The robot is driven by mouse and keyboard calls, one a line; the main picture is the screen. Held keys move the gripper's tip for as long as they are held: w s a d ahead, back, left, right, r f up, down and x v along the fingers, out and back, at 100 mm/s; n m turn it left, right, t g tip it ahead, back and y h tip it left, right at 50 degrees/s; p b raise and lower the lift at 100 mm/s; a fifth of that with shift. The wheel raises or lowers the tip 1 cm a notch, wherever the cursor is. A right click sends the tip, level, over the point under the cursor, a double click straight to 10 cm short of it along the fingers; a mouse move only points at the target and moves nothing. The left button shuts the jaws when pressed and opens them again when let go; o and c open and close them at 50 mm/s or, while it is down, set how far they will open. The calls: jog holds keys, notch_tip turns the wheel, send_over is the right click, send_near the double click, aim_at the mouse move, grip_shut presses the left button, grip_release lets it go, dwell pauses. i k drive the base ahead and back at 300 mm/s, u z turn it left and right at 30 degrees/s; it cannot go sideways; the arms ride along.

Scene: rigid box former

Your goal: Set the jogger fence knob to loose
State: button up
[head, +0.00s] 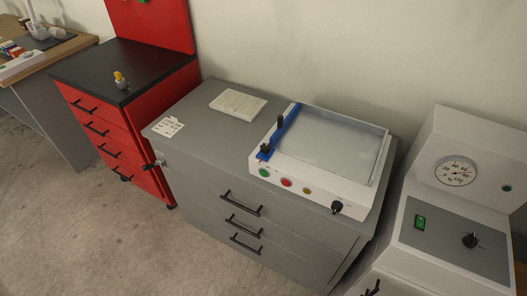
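The paper jogger (371,191) is a white, tilted tray on top of the grey cabinet. A blue fence (292,113) runs along its left side. A small black knob (265,149) sits at the near end of the fence; its setting is too small to read. A black upright post or handle (280,121) stands farther along the fence. Another black knob (337,207) is on the jogger's front face, right of green, red and yellow buttons (286,183). My gripper is not in view.
The grey cabinet (198,122) carries a white paper stack (238,103) and a label card (169,127). A red drawer unit (150,105) stands left. A white machine with a dial (456,172) stands close on the right. Open floor (110,235) lies in front.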

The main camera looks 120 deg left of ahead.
aim_at(265, 149)
jog(key=u, duration=3.85)
